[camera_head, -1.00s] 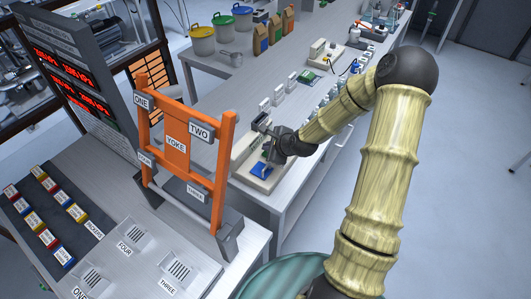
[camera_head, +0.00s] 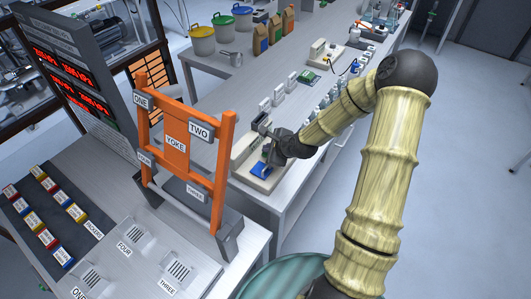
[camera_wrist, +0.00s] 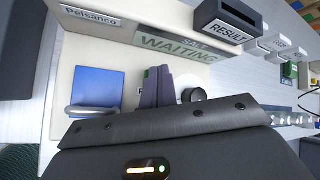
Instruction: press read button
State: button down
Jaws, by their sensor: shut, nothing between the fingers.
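A cream meter marked "Pelsanco" (camera_wrist: 115,50) fills much of the wrist view; its display (camera_wrist: 178,46) reads "SALT WAITING". A blue square pad (camera_wrist: 97,88) with a metal bar across its front lies on the meter's left side. My gripper (camera_wrist: 158,84) is shut and empty, its two fingers together over the meter's face, right of the pad. A small green patch (camera_wrist: 148,73) shows at the finger tips; I cannot tell whether it is a button. A dark round part (camera_wrist: 196,95) is right of the fingers, partly hidden. No label reading "read" is visible. The head view shows the meter (camera_head: 255,178) under my gripper (camera_head: 267,142).
In the head view, an orange yoke frame (camera_head: 177,140) stands on the nearer bench, left of my arm. Small items line the long bench behind the meter. The floor at right is clear.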

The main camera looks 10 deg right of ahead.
jog(key=shift+f, duration=0.45)
dwell(0.6)
jog(key=shift+r+p, duration=0.7)
jog(key=shift+r, duration=0.25)
notch_tip(320, 180, up, 5)
jog(key=p, duration=0.4)
dwell(0.9)
